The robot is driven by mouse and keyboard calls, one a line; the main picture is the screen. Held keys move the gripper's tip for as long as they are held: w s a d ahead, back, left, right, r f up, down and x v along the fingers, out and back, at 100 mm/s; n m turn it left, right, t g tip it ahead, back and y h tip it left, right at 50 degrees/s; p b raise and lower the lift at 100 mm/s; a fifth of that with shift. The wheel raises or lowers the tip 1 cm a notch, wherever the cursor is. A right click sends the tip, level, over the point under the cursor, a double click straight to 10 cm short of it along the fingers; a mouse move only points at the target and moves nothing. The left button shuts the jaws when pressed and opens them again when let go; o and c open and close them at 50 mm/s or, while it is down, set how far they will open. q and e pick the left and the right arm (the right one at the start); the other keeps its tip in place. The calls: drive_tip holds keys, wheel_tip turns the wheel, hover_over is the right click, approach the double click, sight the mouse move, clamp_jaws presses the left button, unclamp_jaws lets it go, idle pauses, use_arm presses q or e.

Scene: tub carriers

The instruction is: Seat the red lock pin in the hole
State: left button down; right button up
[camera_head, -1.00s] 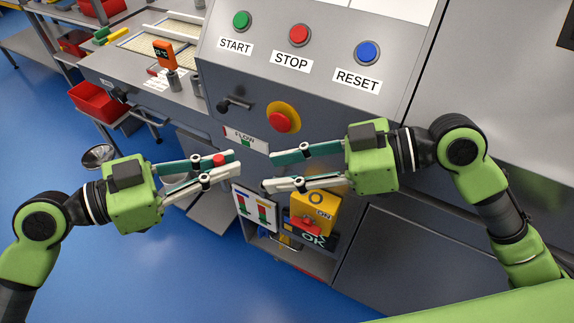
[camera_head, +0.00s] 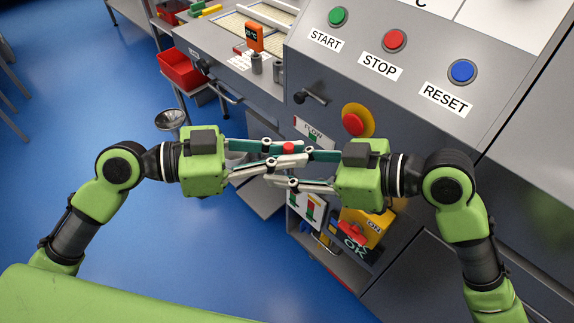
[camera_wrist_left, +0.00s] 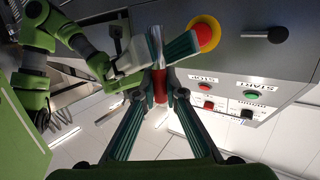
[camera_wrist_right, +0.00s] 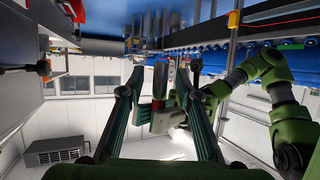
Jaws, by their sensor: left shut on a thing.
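The red lock pin (camera_head: 288,148) is held in my left gripper (camera_head: 290,152). In the left wrist view the pin's red body (camera_wrist_left: 160,82) is between my left fingertips (camera_wrist_left: 159,88), and its silver end (camera_wrist_left: 156,45) points away from the palm. My right gripper (camera_head: 288,166) faces the left one, with its fingers apart. In the right wrist view the pin's silver part (camera_wrist_right: 160,78) lies between the open right fingers (camera_wrist_right: 158,82); I cannot tell whether either touches it. I cannot make out the hole.
The machine panel has a green START button (camera_head: 338,16), a red STOP button (camera_head: 394,40) and a blue RESET button (camera_head: 462,71). A red emergency button (camera_head: 353,124) and black handle (camera_head: 310,98) stick out below. A yellow box (camera_head: 372,224) stands lower. Blue floor lies open at left.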

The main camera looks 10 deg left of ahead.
clamp_jaws()
use_arm(q)
drive_tip(key=c, duration=2)
unclamp_jaws()
